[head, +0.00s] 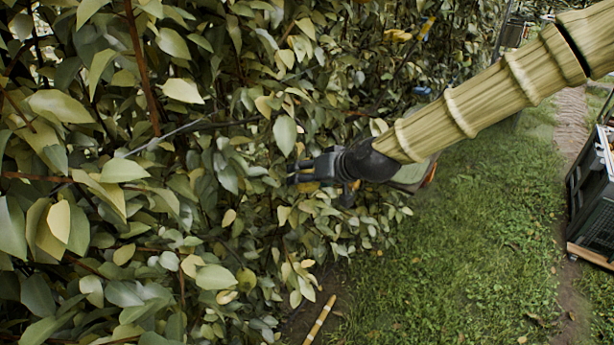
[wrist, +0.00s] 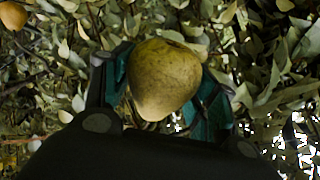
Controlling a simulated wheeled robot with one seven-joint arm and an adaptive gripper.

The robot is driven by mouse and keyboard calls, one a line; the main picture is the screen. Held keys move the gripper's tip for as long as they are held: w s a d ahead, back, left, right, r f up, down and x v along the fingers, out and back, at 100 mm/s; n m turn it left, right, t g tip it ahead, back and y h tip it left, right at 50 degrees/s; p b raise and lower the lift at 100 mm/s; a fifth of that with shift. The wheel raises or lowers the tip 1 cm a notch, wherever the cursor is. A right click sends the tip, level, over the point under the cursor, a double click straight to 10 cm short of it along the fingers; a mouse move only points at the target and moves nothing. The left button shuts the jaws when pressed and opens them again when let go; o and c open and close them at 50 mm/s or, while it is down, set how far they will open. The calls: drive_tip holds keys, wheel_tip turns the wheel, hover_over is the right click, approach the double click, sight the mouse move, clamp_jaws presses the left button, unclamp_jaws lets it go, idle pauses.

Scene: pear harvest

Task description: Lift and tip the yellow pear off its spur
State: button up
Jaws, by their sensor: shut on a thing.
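The yellow pear (wrist: 165,78) sits between the two fingers of my gripper (wrist: 165,95) in the wrist view, and the fingers are shut on it. It is yellow-brown with a speckled skin. Its spur and stem do not show clearly against the leaves. In the head view my gripper (head: 303,172) reaches left into the leaf wall, its fingertips among the leaves. The pear is mostly hidden there by the fingers and leaves.
Dense foliage (head: 210,130) fills the left and middle. An orange fruit (wrist: 12,15) shows at the wrist view's top left. A dark crate (head: 598,200) stands at the right edge. Grass (head: 480,240) lies open between crate and foliage. A striped stake (head: 319,320) is low in front.

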sight(302, 189)
drive_tip(key=shift+s+f+n+t+y+b, duration=0.1)
drive_tip(key=shift+s+n+t+y+b, duration=0.25)
drive_tip(key=shift+s+t+b, duration=1.25)
drive_tip(key=shift+s+f+n+y+b, duration=0.1)
drive_tip(key=shift+s+n+b, duration=0.25)
drive_tip(key=shift+b, duration=2.65)
drive_tip(key=shift+s+n+t+y+b, duration=0.25)
drive_tip(key=shift+s+n+t+b, duration=0.45)
drive_tip(key=shift+b, duration=1.6)
drive_tip(key=s+t+b, duration=0.1)
drive_tip(key=b, duration=0.1)
drive_tip(key=s+n+y+b, duration=0.1)
drive_tip(key=b, duration=0.2)
drive_tip(key=s+t+b, duration=0.1)
drive_tip(key=b, duration=0.2)
drive_tip(key=shift+s+r+t, duration=0.25)
drive_tip(key=shift+s+t, duration=0.05)
